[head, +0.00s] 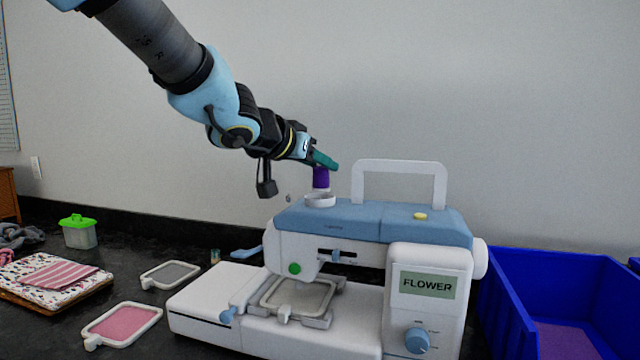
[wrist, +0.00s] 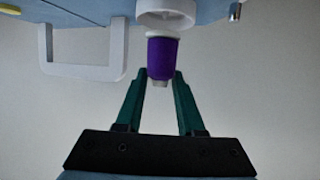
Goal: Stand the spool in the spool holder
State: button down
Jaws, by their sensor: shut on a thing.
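The purple spool (head: 321,178) is upright above the white round spool holder (head: 319,201) on top of the sewing machine. My gripper (head: 324,160) is shut on the spool's upper end. In the wrist view, which is upside down, the spool (wrist: 162,56) has its narrow end between the teal fingertips of my gripper (wrist: 163,78). Its other end points at the holder (wrist: 166,18) and overlaps the ring's edge. I cannot tell whether the spool's lower end touches the holder or is just above it.
The sewing machine (head: 428,255) has a blue top and a raised white handle (head: 399,166) right of the holder. A blue bin (head: 505,290) stands at the right. Embroidery hoops (head: 122,324), folded cloth (head: 40,285) and a green-lidded box (head: 79,232) lie at the left.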

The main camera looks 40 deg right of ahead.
jog(key=shift+f+b, duration=0.5)
jog(key=shift+f, duration=0.85)
jog(key=c, duration=0.5)
grip_release()
jog(key=shift+r, duration=0.1)
